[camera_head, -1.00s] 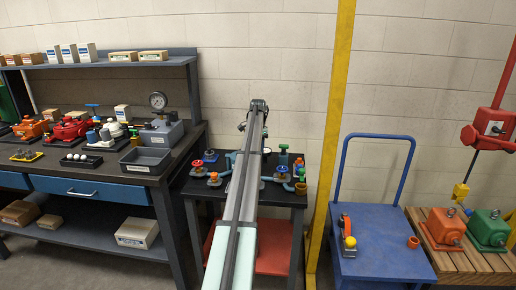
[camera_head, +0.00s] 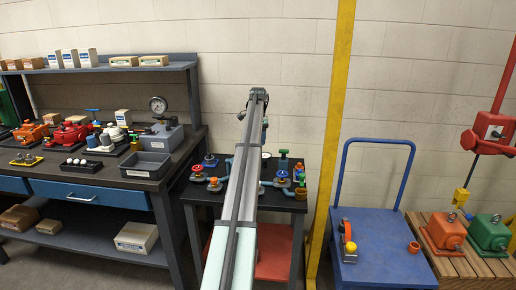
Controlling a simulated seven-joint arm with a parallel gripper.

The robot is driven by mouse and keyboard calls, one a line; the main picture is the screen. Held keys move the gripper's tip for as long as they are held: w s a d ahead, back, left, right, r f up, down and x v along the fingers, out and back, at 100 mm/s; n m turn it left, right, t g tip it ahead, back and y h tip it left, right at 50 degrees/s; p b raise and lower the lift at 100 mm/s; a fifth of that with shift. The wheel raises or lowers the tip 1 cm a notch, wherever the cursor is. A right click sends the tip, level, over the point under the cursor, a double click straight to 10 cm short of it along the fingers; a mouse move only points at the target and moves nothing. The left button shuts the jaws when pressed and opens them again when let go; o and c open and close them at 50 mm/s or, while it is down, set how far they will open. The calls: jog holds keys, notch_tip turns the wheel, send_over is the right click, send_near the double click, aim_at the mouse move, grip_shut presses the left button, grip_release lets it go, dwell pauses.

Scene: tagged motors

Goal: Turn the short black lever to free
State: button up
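I cannot make out a short black lever anywhere in the camera_head view; it is too small to tell or hidden. My arm runs from the bottom edge up over the dark table (camera_head: 214,202) in the middle. Its far end is raised in front of the wall, above the table's back. My gripper's fingers cannot be told apart there, and I cannot see whether it holds anything. My arm hides the middle of the table. Beside it stand a red handwheel (camera_head: 198,170), a blue handwheel (camera_head: 210,160) and a green-topped fitting (camera_head: 283,160).
A workbench (camera_head: 150,184) with several tagged motors, a gauge unit (camera_head: 160,105) and a grey bin (camera_head: 146,166) stands left. A yellow post (camera_head: 333,130) rises right of the table. A blue cart (camera_head: 380,260) and a wooden pallet (camera_head: 455,265) are further right.

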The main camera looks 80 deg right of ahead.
notch_tip(320, 180, up, 6)
jog(key=shift+r, duration=0.15)
dwell(0.6)
